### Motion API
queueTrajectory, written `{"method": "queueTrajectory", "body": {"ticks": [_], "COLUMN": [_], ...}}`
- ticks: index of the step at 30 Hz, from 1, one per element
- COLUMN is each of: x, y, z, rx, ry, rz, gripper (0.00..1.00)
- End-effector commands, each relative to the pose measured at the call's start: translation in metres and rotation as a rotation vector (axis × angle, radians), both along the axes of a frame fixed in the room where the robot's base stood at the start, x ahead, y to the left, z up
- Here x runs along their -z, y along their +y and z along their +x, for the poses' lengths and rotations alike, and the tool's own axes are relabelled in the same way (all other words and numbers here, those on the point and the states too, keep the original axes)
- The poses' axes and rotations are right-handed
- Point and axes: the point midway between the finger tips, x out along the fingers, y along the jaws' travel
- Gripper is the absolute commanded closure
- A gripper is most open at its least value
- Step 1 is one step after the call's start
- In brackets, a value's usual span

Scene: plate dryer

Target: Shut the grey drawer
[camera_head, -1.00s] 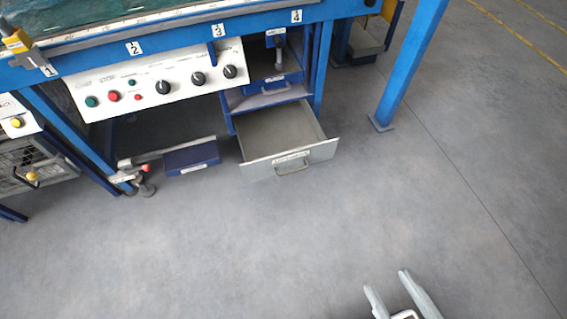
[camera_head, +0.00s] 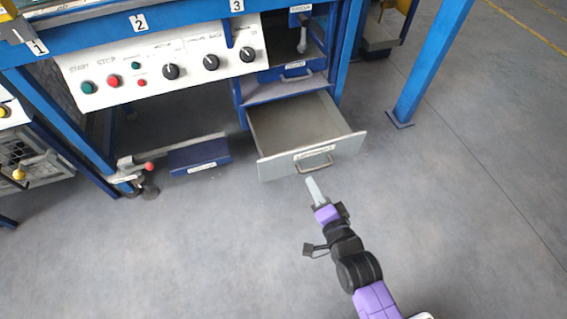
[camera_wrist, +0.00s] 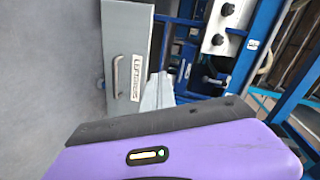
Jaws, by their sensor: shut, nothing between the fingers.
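The grey drawer (camera_head: 313,159) is pulled out of the blue frame, its inside visible and empty. Its front carries a label and a metal handle (camera_head: 315,164). My gripper (camera_head: 313,183) is in front of the drawer, just below the handle in the head view, with its fingers shut and nothing held. In the wrist view the drawer front (camera_wrist: 126,55) appears turned on its side, with the handle (camera_wrist: 116,77) towards its left edge. The gripper fingers (camera_wrist: 157,92) point at the drawer's label side and seem apart from it, though the exact gap is hard to tell.
A blue drawer (camera_head: 290,82) sits above the grey one. A white control panel (camera_head: 165,62) with knobs and buttons is at upper left, a low dark blue pedal (camera_head: 199,157) below it. A blue post (camera_head: 432,65) stands at right. The floor in front is open.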

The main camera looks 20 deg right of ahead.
Motion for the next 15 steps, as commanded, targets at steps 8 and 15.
{"method": "queueTrajectory", "body": {"ticks": [8, 15], "x": [0.039, 0.046], "y": [0.001, 0.001], "z": [-0.007, 0.010], "rx": [0.084, 0.090], "ry": [0.097, 0.094], "rz": [0.341, 0.369], "gripper": [1.00, 1.00]}}
